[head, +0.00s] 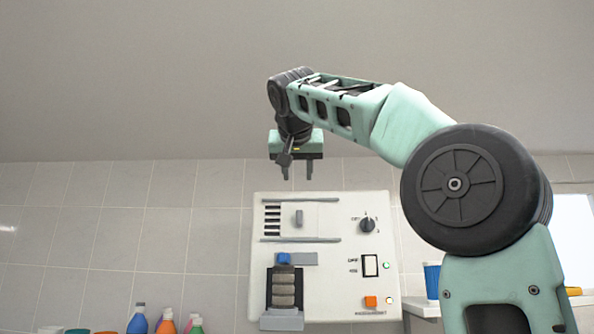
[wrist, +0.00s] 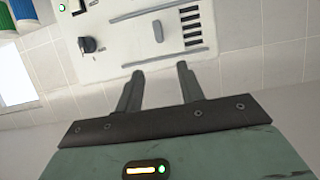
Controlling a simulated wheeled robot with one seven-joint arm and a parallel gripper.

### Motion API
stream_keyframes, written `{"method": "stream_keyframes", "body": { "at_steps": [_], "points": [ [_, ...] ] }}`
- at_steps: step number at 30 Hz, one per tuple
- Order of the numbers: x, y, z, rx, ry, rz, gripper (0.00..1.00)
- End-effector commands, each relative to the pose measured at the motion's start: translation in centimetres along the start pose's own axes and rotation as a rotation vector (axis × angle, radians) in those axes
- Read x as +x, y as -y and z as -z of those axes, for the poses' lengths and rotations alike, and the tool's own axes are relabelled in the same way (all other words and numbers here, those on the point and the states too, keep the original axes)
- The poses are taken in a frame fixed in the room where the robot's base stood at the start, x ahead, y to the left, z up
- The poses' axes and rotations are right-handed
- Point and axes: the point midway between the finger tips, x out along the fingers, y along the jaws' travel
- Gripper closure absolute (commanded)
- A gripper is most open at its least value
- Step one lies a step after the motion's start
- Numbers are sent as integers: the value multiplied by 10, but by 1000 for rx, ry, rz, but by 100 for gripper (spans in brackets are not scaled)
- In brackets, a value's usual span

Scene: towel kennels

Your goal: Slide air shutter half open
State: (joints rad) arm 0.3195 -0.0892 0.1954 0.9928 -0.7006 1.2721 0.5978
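The air shutter (head: 318,220) is a pale plate between two grey rails on the upper part of a white wall panel (head: 340,290). Its small grey upright handle (head: 299,217) stands near the middle, and dark vent slots (head: 272,219) show uncovered to its left. In the wrist view the handle (wrist: 158,31) and slots (wrist: 191,25) appear beyond my fingertips. My gripper (head: 297,176) is above the panel's top edge in the head view, fingers pointing down, apart and empty. The wrist view also shows the two fingers (wrist: 158,72) spread, with nothing between them.
The panel also carries a black knob (head: 367,225), a rocker switch (head: 370,265), an orange button (head: 371,302) and a rolled towel bundle (head: 284,287) with a blue tab (head: 283,258). Bottles (head: 137,320) stand lower left. A blue cup (head: 432,280) is at right.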

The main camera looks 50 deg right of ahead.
Motion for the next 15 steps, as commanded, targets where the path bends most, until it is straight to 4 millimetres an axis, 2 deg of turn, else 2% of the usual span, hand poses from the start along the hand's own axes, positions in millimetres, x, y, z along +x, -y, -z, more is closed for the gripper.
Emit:
{"method": "stream_keyframes", "body": {
  "at_steps": [6, 15],
  "points": [
    [-18, 0, 0, -1, 0, 1, 62],
    [-19, 0, 0, 0, 0, 0, 62]
  ]
}}
